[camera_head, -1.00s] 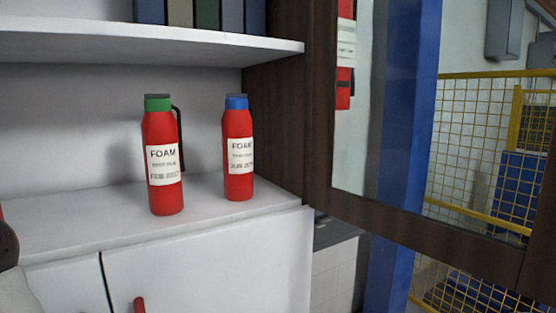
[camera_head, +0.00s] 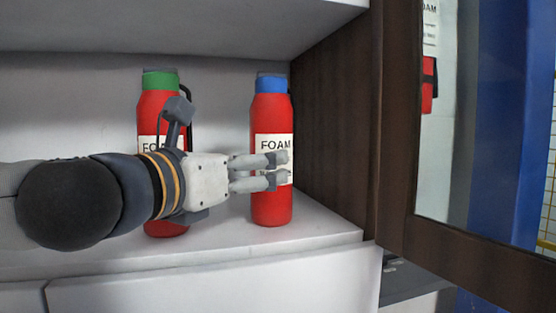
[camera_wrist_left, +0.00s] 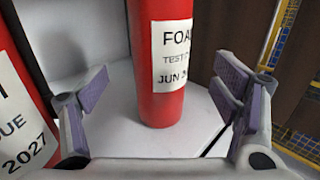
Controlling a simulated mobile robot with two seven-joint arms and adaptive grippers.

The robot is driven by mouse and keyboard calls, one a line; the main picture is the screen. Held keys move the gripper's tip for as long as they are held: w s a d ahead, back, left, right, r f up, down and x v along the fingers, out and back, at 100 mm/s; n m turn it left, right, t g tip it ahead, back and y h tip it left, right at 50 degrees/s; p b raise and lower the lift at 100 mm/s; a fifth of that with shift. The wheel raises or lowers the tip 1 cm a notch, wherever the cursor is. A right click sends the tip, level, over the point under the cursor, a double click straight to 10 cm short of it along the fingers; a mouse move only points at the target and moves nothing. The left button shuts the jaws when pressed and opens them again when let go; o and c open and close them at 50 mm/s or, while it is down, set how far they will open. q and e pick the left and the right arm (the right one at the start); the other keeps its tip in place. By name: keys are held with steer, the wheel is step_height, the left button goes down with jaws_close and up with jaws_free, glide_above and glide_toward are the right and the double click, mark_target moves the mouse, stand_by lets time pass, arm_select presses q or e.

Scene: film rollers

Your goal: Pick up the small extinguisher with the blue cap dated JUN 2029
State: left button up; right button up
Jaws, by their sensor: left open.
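The blue-capped red extinguisher (camera_head: 271,207) stands upright on the white shelf, at the right near the dark wood side. Its label reads FOAM. In the left wrist view the red extinguisher (camera_wrist_left: 160,101) stands ahead, between the spread fingers, with its label partly readable as "JUN 20"; its cap is out of frame. My left gripper (camera_head: 282,170) is open and shows in front of its label in the head view. In the left wrist view the open left gripper (camera_wrist_left: 160,93) has no finger visibly touching it. My right gripper is out of view.
A green-capped red extinguisher (camera_head: 158,101) stands to the left, partly hidden behind my left arm; its label (camera_wrist_left: 19,118) shows "2027" in the left wrist view. The white shelf (camera_head: 325,229) has a free front strip. The dark wooden frame (camera_head: 332,128) bounds the right.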

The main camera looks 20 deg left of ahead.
arm_select(q)
steer(key=w+d, duration=0.1)
steer(key=w, duration=0.6)
steer(key=shift+w+d+r+p, duration=0.25)
steer(key=shift+w+p, duration=0.05)
steer(key=shift+w, duration=0.05)
jaws_close()
steer(key=shift+r, duration=0.2)
